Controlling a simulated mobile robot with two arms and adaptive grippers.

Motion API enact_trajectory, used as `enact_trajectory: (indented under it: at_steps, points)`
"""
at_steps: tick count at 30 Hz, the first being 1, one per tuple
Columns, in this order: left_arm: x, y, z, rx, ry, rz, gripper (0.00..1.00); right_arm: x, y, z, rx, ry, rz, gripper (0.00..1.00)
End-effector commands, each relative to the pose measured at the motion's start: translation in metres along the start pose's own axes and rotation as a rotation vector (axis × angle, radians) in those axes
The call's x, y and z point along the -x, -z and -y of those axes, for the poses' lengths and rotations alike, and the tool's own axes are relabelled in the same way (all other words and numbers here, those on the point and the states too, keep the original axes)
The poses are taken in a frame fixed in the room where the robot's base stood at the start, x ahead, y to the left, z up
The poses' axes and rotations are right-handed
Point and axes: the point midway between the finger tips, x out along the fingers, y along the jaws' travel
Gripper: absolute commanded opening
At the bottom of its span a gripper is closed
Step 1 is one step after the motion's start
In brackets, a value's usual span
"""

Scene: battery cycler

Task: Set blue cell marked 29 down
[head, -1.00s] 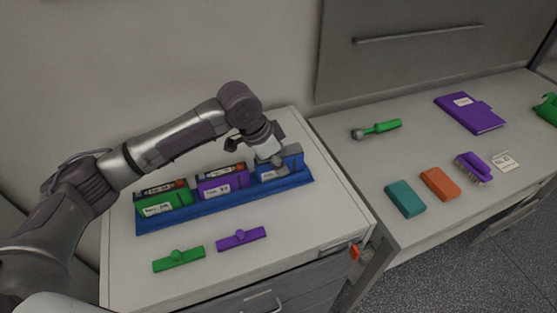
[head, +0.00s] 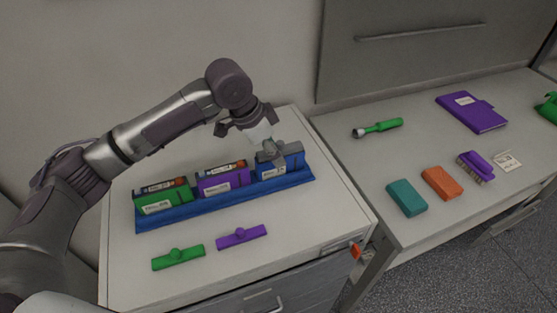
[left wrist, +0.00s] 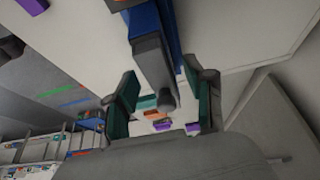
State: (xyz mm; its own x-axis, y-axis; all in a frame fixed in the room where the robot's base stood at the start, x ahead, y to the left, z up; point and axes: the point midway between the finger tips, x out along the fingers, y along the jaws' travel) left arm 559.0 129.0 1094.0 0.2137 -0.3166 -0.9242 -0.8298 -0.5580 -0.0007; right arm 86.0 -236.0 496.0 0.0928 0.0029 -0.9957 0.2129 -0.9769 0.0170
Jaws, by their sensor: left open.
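A blue cell (head: 293,161) with a white label stands upright at the right end of the blue rack (head: 225,204). Its label is too small to read surely. My left gripper (head: 268,147) is just above and at the left of this cell, with its fingers apart. In the left wrist view the teal-padded fingers (left wrist: 162,88) are spread, with a grey bar with a rounded end (left wrist: 150,66) showing between them and blue behind it. No cell is held between the pads. My right gripper is out of view.
A green cell (head: 160,202) and a purple cell (head: 226,184) stand in the same rack. The right bench holds teal (head: 406,198) and orange (head: 441,183) blocks.

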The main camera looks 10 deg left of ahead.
Motion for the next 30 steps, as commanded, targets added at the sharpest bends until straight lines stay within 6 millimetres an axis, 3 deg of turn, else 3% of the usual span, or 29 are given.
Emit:
enact_trajectory:
  at_steps: [6,12,30]
  points:
    - [0.046,0.000,0.001,-0.001,0.004,-0.002,0.54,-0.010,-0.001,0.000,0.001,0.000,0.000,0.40]
    - [0.071,0.000,0.000,0.001,0.001,-0.001,0.54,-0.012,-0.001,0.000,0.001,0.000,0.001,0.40]
    - [0.076,0.000,0.000,0.001,0.000,0.000,0.54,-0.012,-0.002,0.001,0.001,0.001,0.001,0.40]
